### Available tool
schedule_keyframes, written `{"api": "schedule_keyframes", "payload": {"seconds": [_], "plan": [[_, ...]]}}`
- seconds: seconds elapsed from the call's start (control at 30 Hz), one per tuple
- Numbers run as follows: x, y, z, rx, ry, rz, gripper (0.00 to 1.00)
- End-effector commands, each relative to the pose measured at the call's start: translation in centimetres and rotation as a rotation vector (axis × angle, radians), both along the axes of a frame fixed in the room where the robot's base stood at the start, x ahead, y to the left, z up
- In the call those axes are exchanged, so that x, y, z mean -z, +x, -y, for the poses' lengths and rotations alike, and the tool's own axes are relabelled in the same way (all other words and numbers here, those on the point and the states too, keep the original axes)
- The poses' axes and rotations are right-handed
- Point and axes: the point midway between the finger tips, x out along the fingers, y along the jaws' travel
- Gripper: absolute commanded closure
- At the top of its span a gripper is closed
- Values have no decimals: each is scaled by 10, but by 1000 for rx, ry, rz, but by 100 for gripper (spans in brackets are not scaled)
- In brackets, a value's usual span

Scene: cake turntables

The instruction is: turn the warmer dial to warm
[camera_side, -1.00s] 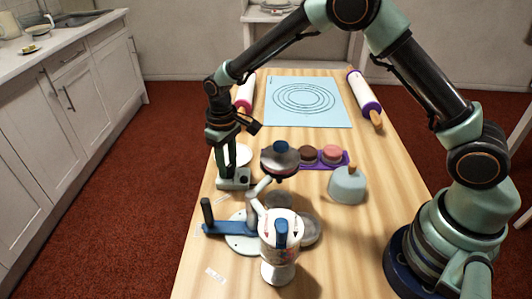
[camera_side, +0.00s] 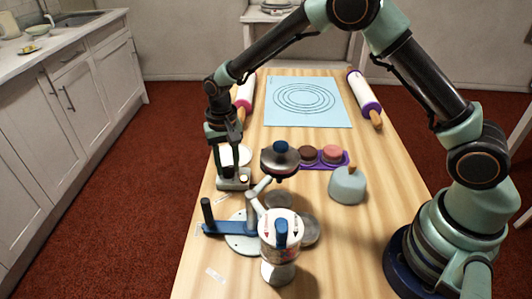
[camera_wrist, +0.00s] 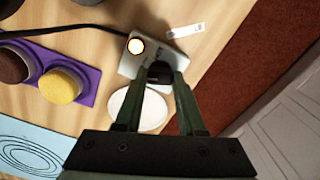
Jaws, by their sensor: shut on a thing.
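The warmer control is a small grey box (camera_side: 236,185) at the left edge of the wooden table, also in the wrist view (camera_wrist: 128,66). Its black dial (camera_wrist: 160,70) lies between the fingertips of my gripper (camera_wrist: 160,79), which is shut on it. In the side view my gripper (camera_side: 231,168) points straight down onto the box and hides the dial. A round lamp (camera_wrist: 136,46) on the box glows white with an orange rim. A white round plate (camera_wrist: 150,112) lies beside the box. I cannot read any dial marks.
A purple tray (camera_side: 342,160) with round pots stands right of the box. A turntable with a blue arm (camera_side: 232,228) and a white dispenser (camera_side: 281,232) stand in front. A domed grey-green lid (camera_side: 347,186) sits further right. A black cord (camera_wrist: 70,28) runs to the box.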

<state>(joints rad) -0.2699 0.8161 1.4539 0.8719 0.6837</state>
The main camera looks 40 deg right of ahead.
Motion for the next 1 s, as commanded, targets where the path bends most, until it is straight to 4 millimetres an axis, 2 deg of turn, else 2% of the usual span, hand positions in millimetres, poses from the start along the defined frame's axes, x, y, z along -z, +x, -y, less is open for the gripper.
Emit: {"api": "schedule_keyframes", "payload": {"seconds": [0.2, 0.5, 1.0], "plan": [[-2, 0, 0, 172, 0, 1, 100], [-2, 1, 0, 322, 0, 1, 100], [-2, 1, 0, 374, 0, 1, 100]]}}
